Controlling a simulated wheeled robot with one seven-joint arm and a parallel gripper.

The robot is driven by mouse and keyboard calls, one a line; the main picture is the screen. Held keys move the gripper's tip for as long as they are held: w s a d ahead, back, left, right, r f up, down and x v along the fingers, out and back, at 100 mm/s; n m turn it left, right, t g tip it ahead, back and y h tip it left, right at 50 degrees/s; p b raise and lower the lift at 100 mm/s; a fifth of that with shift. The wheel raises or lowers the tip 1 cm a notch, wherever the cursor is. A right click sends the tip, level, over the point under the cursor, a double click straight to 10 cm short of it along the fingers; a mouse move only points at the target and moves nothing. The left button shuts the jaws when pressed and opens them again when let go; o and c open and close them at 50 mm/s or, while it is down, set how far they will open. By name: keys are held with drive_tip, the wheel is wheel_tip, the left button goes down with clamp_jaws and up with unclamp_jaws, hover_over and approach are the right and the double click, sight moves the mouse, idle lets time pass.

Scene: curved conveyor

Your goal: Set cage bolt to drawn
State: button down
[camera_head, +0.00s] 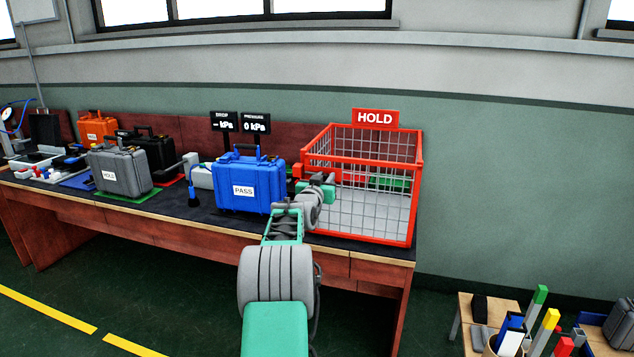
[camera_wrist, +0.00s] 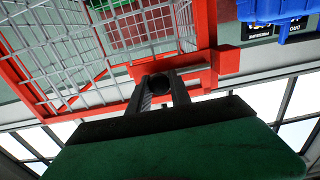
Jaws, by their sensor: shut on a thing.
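The red wire cage (camera_head: 362,163) with the HOLD sign stands at the right end of the bench. My gripper (camera_wrist: 160,88) is at its front left side, with the two dark fingers closed on a dark round knob (camera_wrist: 160,84), which looks like the cage bolt's handle. The knob sits beside the red cage frame (camera_wrist: 205,40), near a red block (camera_wrist: 226,58) on that frame. In the head view my wrist hides the knob and fingertips. How far the bolt is drawn cannot be told.
A blue PASS case (camera_head: 248,182) stands just left of my gripper, close to the arm. A grey HOLD case (camera_head: 119,170), a black case (camera_head: 155,153) and an orange case (camera_head: 97,127) stand further left. The bench's front edge runs below my arm.

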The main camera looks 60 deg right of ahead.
drive_tip(key=c, duration=1.2)
unclamp_jaws()
drive_tip(key=shift+s+d, duration=0.1)
drive_tip(key=shift+s, duration=0.2)
drive_tip(key=shift+w, duration=0.1)
drive_tip(key=shift+a, duration=0.35)
drive_tip(key=a, duration=0.4)
drive_tip(key=s+a, duration=0.1)
drive_tip(key=a, duration=0.2)
drive_tip(key=shift+s+b, duration=0.1)
drive_tip(key=shift+b, duration=0.2)
